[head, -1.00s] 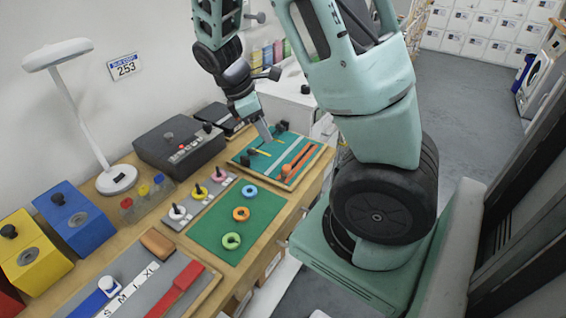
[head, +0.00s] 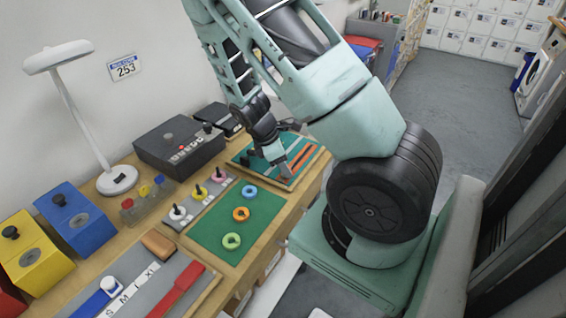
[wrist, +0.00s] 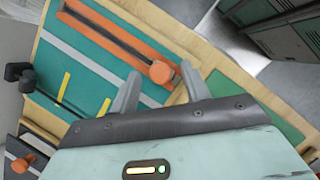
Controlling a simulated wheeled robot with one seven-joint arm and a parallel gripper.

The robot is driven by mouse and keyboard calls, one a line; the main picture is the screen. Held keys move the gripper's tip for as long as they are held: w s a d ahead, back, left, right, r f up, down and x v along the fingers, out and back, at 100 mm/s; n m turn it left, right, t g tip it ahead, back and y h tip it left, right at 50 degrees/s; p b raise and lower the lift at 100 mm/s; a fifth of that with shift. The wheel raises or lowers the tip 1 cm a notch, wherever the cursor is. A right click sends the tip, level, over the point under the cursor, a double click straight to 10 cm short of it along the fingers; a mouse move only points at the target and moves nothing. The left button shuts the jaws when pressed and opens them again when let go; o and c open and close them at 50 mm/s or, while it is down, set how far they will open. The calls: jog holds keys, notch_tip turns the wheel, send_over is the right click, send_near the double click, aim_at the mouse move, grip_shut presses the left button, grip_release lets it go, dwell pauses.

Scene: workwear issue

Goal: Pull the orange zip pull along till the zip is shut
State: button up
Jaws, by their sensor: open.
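The zip lies on a teal board (wrist: 85,75) in the wrist view, as a dark straight track (wrist: 110,36) with an orange band (wrist: 125,25) along it. The orange zip pull (wrist: 161,72), a small rounded block, is at the lower right end of the visible track. My gripper (wrist: 160,71) is open, its two grey fingers apart, with the pull showing between the fingertips. I cannot tell how far above the pull they are. In the head view my gripper (head: 284,167) is over the right part of the board and hides the pull.
Yellow strips (wrist: 66,84) and a black knob (wrist: 20,74) are on the board's left side. A green mat with coloured rings (head: 241,214) lies nearer on the bench. A dark control box (head: 180,142) stands behind left. The floor (head: 410,80) beyond looks clear.

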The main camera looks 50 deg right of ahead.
grip_shut()
send_over(307, 148)
jog(key=shift+r+p, duration=0.1)
jog(key=shift+p, duration=0.35)
grip_release()
jog(key=b+v, duration=0.2)
jog(key=v, duration=1.5)
jog(key=shift+r, duration=0.1)
